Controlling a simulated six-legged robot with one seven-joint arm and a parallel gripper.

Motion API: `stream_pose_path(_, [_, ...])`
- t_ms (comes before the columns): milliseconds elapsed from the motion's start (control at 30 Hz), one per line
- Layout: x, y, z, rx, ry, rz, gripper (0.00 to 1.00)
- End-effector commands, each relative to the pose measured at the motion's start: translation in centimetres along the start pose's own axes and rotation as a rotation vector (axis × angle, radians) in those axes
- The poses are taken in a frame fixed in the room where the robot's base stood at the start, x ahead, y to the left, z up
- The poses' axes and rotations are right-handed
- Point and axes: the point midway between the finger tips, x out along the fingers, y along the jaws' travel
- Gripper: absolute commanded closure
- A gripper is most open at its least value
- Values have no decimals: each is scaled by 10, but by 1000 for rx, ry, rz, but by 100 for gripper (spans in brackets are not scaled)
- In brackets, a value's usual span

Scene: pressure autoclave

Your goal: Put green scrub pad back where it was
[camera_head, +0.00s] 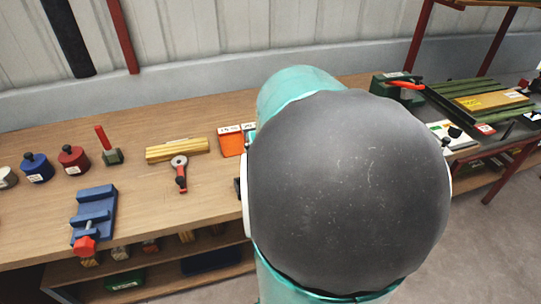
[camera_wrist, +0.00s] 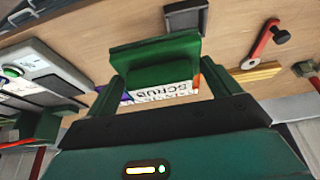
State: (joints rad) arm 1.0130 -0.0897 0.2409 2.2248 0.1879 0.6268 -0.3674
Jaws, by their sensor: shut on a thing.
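In the wrist view my gripper (camera_wrist: 165,72) is shut on the green scrub pad (camera_wrist: 155,52). The pad is a dark green block between the two green fingers, with a white label reading SCRUB on the side toward me. It is held over the wooden workbench (camera_wrist: 120,18); whether it touches the bench I cannot tell. A small dark square tray (camera_wrist: 186,22) lies on the bench just beyond the pad. In the head view my own arm hides the gripper and the pad.
In the head view the bench holds a blue stepped fixture (camera_head: 94,212), a red-handled tool (camera_head: 180,173), wooden bars (camera_head: 177,150) and an orange box (camera_head: 232,144). A grey device (camera_wrist: 45,75) is at left in the wrist view. The bench's front middle is clear.

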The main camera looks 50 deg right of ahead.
Motion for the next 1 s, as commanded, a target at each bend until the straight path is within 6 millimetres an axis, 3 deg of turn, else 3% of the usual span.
stream_pose_path(300, [45,60,-22,8,-3,-1,33])
stream_pose_path(500, [83,83,-26,6,-4,-2,33])
stream_pose_path(833, [114,99,-30,3,-1,0,33])
stream_pose_path(1000, [137,99,-20,4,-3,-1,33])
